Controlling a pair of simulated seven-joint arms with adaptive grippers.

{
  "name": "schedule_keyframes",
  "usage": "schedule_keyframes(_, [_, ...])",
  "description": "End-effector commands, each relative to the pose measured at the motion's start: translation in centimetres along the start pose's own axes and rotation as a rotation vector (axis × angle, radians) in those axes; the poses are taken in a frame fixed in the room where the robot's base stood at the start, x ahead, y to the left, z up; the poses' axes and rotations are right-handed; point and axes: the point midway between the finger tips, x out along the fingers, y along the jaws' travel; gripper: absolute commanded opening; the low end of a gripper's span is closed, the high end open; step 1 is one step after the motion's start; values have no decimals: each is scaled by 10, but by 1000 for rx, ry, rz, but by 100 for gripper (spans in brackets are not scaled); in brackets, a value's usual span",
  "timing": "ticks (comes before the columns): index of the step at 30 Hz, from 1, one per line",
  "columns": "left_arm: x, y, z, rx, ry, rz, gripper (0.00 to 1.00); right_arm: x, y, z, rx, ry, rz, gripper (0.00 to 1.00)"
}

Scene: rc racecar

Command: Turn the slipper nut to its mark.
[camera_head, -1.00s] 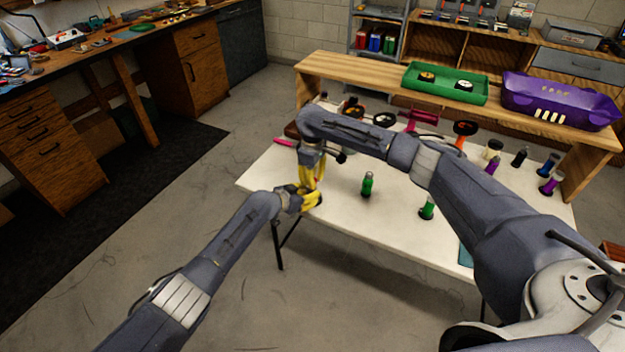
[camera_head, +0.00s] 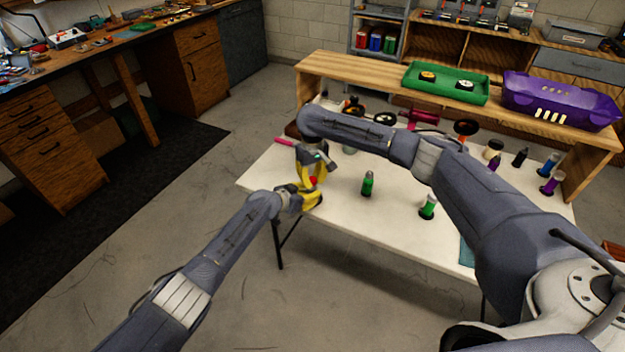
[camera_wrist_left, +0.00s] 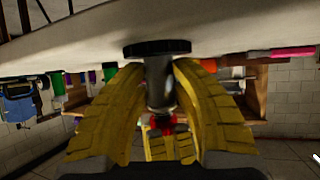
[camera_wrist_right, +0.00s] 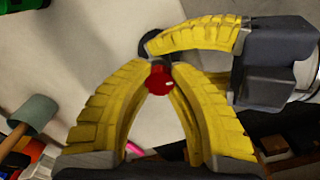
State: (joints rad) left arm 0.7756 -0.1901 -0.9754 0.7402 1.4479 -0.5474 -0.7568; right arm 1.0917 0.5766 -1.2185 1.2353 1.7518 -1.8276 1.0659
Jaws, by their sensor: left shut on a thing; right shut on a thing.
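The red slipper nut (camera_wrist_right: 160,80) sits between the yellow fingers of my right gripper (camera_wrist_right: 167,68), which is shut on it from above. It also shows as a red spot in the head view (camera_head: 313,181). My left gripper (camera_wrist_left: 160,66) is shut from the side on the grey post (camera_wrist_left: 158,88), which stands on a round black base (camera_wrist_left: 157,48) on the table. In the left wrist view, my right gripper's fingers show beyond the post, at the red nut. I cannot make out the nut's mark in any view.
The white table (camera_head: 330,205) carries a green bottle (camera_head: 367,184), another green-and-white bottle (camera_head: 428,207) and several bottles at the right. A wooden shelf (camera_head: 340,66) behind holds a green tray (camera_head: 412,82) and a purple car body (camera_head: 560,100). The table's front middle is clear.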

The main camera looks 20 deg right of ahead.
Motion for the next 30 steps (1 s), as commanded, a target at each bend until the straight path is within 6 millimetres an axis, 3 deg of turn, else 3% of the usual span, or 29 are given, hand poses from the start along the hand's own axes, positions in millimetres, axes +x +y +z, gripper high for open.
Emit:
schedule_keyframes(11, [-2, -5, 4, -2, -4, -7, 1, 1, 2, 1, 4, -3, 3, 0])
schedule_keyframes(12, [-2, -5, 4, -2, -4, -7, 1, 1, 2, 1, 4, -3, 3, 23])
schedule_keyframes(19, [-1, -3, 3, -1, -4, -5, 1, 1, 1, 1, 4, -2, 2, 49])
schedule_keyframes(30, [0, -1, 2, -1, -2, -1, 1, -5, 0, 0, 3, 1, 0, 52])
